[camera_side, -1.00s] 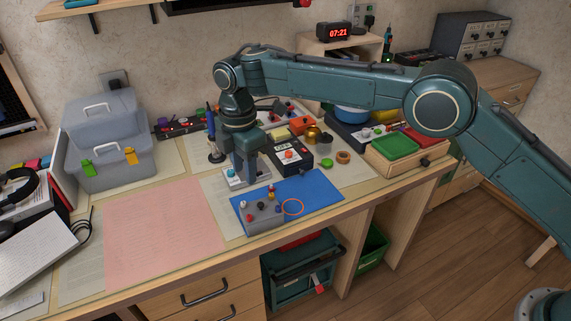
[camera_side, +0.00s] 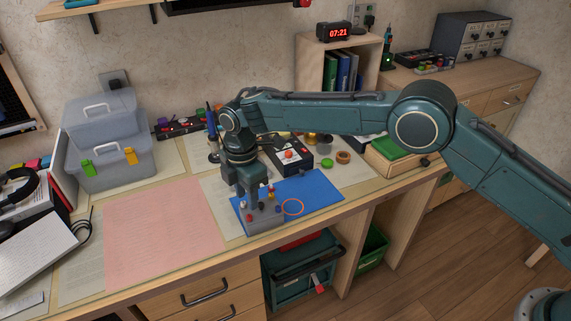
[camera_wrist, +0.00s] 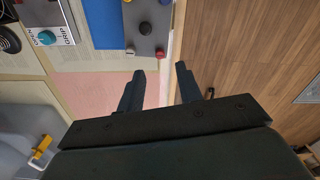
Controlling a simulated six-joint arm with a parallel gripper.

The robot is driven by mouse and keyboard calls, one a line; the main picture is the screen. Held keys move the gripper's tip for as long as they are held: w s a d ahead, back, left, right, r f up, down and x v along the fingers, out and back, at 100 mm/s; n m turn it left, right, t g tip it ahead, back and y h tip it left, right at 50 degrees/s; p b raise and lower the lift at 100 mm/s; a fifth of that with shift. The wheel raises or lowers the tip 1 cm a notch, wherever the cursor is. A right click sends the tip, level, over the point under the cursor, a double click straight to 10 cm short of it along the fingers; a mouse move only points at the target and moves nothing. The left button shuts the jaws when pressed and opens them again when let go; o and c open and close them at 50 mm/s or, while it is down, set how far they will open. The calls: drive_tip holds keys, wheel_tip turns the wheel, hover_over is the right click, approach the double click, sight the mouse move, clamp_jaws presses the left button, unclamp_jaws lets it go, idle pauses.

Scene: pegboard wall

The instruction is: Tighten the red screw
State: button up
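A grey block (camera_side: 268,218) on a blue mat (camera_side: 318,190) carries several coloured screws. The red screw (camera_wrist: 160,53) stands at the block's near corner in the wrist view; it also shows low on the block in the side view (camera_side: 249,218). My gripper (camera_wrist: 160,68) is open and empty, fingers pointing toward the block. In the wrist view the red screw appears just beyond the gap between the fingertips, apart from both. In the side view my gripper is above the block's left part and hides some of it.
White, black, blue and yellow screws stand close by on the same block. An orange ring (camera_side: 292,207) lies on the mat to the right. A black box with a red button (camera_side: 289,154) stands behind. The pink sheet (camera_side: 160,235) at left is clear.

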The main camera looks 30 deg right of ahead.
sight(249, 216)
drive_tip(key=shift+f, duration=3.05)
clamp_jaws()
